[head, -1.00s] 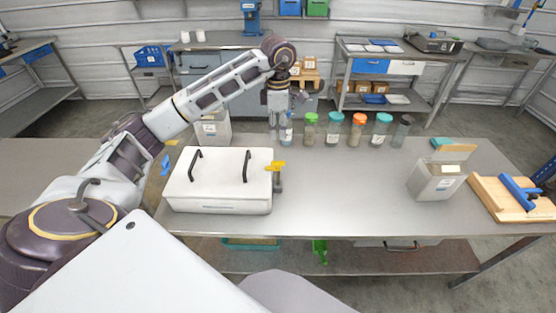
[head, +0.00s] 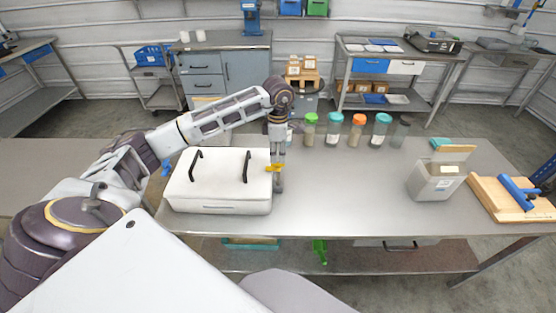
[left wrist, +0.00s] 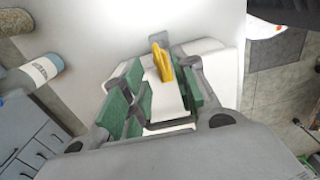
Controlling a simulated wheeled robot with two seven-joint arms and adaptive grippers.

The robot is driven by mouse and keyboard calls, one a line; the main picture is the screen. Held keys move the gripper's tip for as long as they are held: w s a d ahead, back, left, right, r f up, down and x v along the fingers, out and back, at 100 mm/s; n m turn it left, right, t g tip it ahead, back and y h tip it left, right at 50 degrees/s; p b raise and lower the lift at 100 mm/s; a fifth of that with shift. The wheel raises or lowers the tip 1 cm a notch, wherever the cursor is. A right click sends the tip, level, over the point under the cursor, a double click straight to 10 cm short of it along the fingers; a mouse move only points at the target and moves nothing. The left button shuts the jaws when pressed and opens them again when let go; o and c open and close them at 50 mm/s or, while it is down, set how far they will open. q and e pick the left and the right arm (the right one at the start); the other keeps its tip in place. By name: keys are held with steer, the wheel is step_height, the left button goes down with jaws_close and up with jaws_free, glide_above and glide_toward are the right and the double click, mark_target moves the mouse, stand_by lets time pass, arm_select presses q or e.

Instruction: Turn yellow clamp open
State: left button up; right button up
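The yellow clamp (head: 271,168) sits on the right side of the white box (head: 215,183), which has two black handles on its lid. In the left wrist view the clamp's yellow lever (left wrist: 162,62) shows between the green-padded fingers. My right gripper is in no view.
Several lidded jars (head: 333,129) stand along the table's back edge. A grey-white container (head: 434,181) and a wooden board with a blue tool (head: 512,198) are at the right. The middle of the table (head: 345,190) is clear.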

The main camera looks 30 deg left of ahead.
mark_target(275, 165)
arm_select(q)
steer(key=shift+f, duration=1.85)
steer(key=shift+c, duration=0.3)
jaws_close()
